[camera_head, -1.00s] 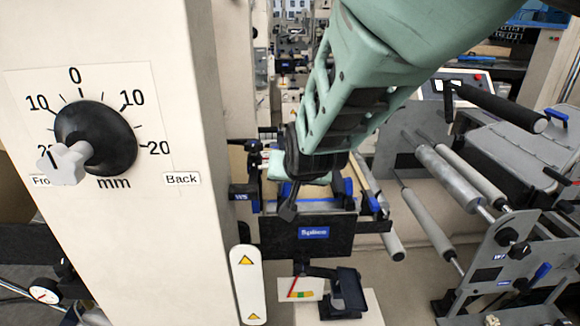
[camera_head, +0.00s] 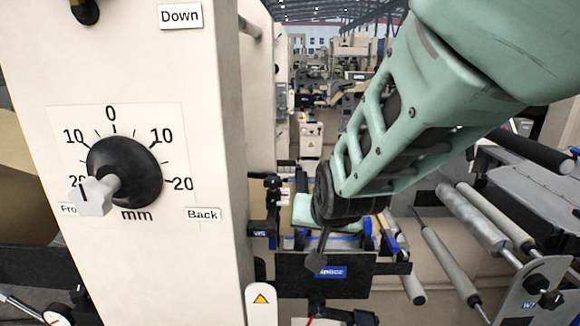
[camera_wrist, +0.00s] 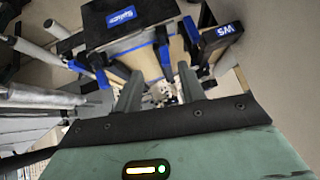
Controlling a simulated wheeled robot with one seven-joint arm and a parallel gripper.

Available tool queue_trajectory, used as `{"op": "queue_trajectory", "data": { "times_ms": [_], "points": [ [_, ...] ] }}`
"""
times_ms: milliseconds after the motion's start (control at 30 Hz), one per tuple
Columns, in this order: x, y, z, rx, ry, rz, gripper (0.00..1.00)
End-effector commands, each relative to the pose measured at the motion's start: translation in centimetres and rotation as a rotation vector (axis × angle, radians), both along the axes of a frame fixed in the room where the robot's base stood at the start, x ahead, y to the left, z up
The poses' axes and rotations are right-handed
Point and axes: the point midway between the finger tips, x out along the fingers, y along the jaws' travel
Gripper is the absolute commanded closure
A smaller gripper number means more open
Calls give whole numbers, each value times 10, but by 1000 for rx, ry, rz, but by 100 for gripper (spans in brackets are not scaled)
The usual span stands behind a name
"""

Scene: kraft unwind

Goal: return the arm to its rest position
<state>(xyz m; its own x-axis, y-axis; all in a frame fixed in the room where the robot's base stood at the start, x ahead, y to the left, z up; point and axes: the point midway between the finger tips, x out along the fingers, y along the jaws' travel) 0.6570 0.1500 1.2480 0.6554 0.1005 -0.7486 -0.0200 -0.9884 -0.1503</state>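My green arm (camera_head: 420,110) reaches down from the upper right in the head view. My gripper (camera_head: 318,262) hangs at its end, in front of the dark splicer plate (camera_head: 345,284) with a blue label. In the wrist view, the two grey fingers of my gripper (camera_wrist: 160,88) stand apart with nothing seen between them, so it is open and empty. The splicer plate (camera_wrist: 98,22) is beyond them, with blue clamps on both sides. I cannot tell how close the fingertips are to it.
A cream machine column with a black dial (camera_head: 124,172) fills the left of the head view. Grey rollers (camera_head: 472,218) stand at the right. A white cover with a yellow warning triangle (camera_head: 260,300) is at the column's foot. An aisle recedes behind.

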Motion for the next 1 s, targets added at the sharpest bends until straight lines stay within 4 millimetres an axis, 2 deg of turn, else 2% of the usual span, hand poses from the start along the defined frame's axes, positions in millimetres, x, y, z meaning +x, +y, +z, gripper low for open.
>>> {"op": "queue_trajectory", "data": {
  "times_ms": [33,167,200,333,500,600,700,800,1000],
  "points": [
    [-10,-6,-19,2,58,12,60],
    [-52,-13,-59,0,235,100,60],
    [-68,-15,-69,-1,288,135,60],
    [-121,-21,-87,-12,429,275,60],
    [-187,-38,-96,-77,542,477,60],
    [-219,-52,-100,-146,577,580,60],
    [-243,-68,-104,-220,599,656,60],
    [-258,-79,-107,-281,611,703,60],
    [-268,-87,-108,-328,621,736,60]
  ]
}}
